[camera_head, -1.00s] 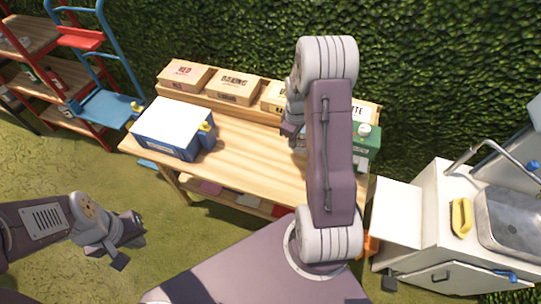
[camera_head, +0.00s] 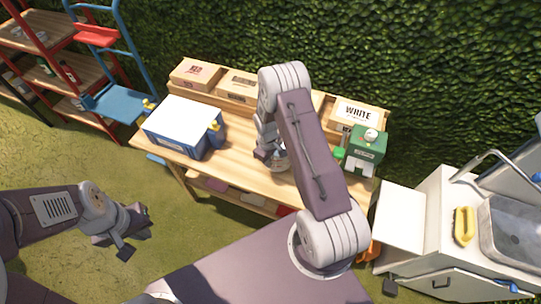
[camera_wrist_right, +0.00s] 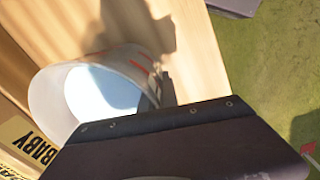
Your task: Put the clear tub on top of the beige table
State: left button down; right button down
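A clear, whitish tub (camera_head: 279,163) with red marks is at the beige table (camera_head: 232,140), partly hidden by my right arm. In the right wrist view the tub (camera_wrist_right: 110,88) shows its round opening with pale blue-white inside, against the wooden top; whether it touches the wood is unclear. My right gripper (camera_head: 264,151) is right beside the tub, its fingers apart; one dark finger (camera_wrist_right: 185,135) overlaps the tub's lower edge in the wrist view. My left gripper (camera_head: 133,228) is open and empty over the grass, left of the table.
A blue crate (camera_head: 178,140) with a white top and yellow-capped bottles stands on the table's left. Labelled wooden boxes (camera_head: 195,73) line its back edge. A green container (camera_head: 366,147) is at the right end. A sink unit (camera_head: 430,225) stands right, blue-red shelving (camera_head: 60,75) left.

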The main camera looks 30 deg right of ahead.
jog(key=shift+w+f, duration=0.15)
jog(key=shift+f, duration=0.25)
jog(key=c, duration=1.6)
grip_release()
jog(key=shift+f, duration=0.1)
jog(key=r, duration=0.4)
jog(key=r+b, duration=0.1)
jog(key=r, duration=0.7)
jog(key=shift+s+a+r, duration=0.15)
jog(key=shift+s+a, duration=0.1)
jog(key=s+a+r+m, duration=0.1)
jog(key=s+a+r, duration=0.1)
jog(key=s, duration=0.3)
jog(key=s+a+r+m, duration=0.2)
jog(key=s+r, duration=0.1)
jog(key=s, duration=0.2)
jog(key=s+a+r+m+t, duration=0.1)
jog(key=s+a+r+m, duration=0.1)
jog(key=s, duration=0.3)
jog(key=shift+a+r+y, duration=0.25)
jog(key=shift+a+y, duration=0.15)
jog(key=shift+a, duration=0.15)
